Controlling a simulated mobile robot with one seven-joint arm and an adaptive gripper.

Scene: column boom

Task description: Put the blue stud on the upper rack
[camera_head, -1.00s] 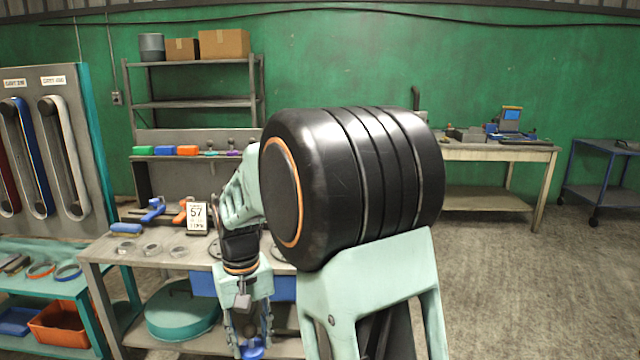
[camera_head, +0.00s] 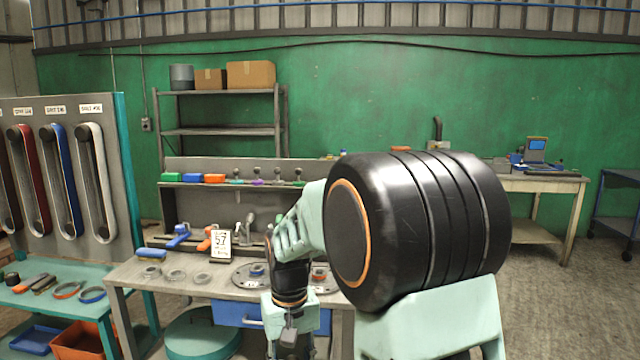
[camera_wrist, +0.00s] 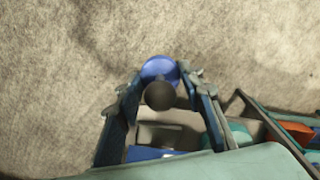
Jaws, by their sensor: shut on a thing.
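My gripper (camera_wrist: 158,84) is shut on a blue stud (camera_wrist: 160,67), seen in the wrist view as a round blue head beside a dark round ball, with concrete floor behind it. In the head view only the upper part of my gripper shows, low in front of the workbench; its fingertips and the held stud are below the frame. The upper rack (camera_head: 224,184) is a narrow ledge on the bench's back panel. It bears green, blue and orange blocks at its left and several small dark-knobbed studs at its right.
The workbench top (camera_head: 135,272) bears rings, clamps, a card reading 57 (camera_head: 221,245) and a dark round plate (camera_head: 243,279) with blue and orange pieces. A blue drawer (camera_head: 238,313) hangs below. My arm hides the bench's right part. Open floor lies right.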

